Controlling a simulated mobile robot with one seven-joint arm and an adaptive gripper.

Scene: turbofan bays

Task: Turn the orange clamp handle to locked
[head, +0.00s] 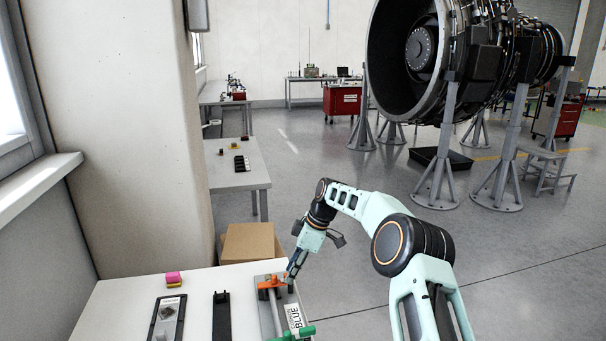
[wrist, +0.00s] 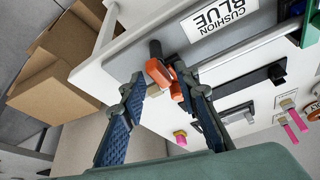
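The orange clamp handle (head: 268,284) is on a grey fixture plate (head: 266,316) at the right side of the white table. It also shows in the wrist view (wrist: 159,73), with a dark pivot end beside it. My gripper (head: 289,278) is just above and beside the handle, pointing down. In the wrist view my gripper (wrist: 169,90) is open, with its blue-padded fingers on either side of the handle. The right fingertip is very close to the orange part; I cannot tell whether it touches. The label "CUSHION BLUE" (head: 295,318) is on the plate.
A green clamp handle (head: 294,334) is at the other end of the rod on the same plate. A black fixture (head: 221,316), a grey-knobbed plate (head: 167,317) and a pink-and-yellow block (head: 173,279) are left. A cardboard box (head: 250,242) stands behind the table.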

